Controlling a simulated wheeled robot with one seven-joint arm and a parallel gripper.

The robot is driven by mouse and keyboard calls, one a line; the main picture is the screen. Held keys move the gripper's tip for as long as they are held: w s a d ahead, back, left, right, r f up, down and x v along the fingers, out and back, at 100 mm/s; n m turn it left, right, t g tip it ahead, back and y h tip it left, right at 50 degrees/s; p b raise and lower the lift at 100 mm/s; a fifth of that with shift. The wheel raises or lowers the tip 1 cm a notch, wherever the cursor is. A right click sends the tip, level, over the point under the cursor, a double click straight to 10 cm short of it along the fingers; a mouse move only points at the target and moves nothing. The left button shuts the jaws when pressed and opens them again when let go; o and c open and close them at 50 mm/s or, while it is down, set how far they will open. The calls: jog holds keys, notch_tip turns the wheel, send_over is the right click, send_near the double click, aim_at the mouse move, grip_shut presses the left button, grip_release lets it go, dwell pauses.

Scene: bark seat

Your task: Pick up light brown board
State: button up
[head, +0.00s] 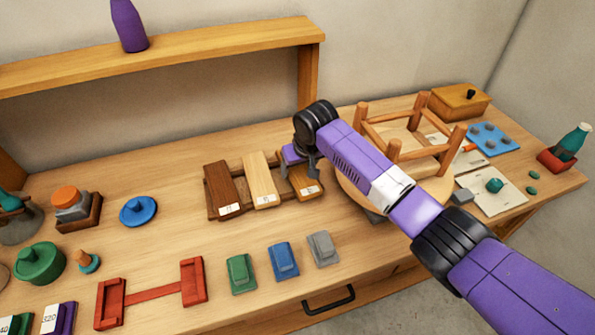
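Three boards lie side by side in a dark wooden rack (212,208) on the bench. The left board (219,182) is dark brown, and the middle board (261,177) is pale light brown. The right board (305,186) is a medium orange-brown. Each has a small white label at its near end. My gripper (304,166) is over the far end of the right board, to the right of the pale board. My wrist and gripper cover that far end. The fingers are small and partly hidden, so I cannot tell their opening or whether they touch the board.
An upturned wooden stool (436,187) stands right of the rack, beside my arm. Green (241,272), blue (283,260) and grey (322,248) blocks sit in front. A red holder (152,293) lies front left. A shelf (190,50) rises behind. Bench around the blue knob (138,210) is partly clear.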

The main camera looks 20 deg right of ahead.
jog(key=c, duration=1)
jog(key=shift+r, duration=0.1)
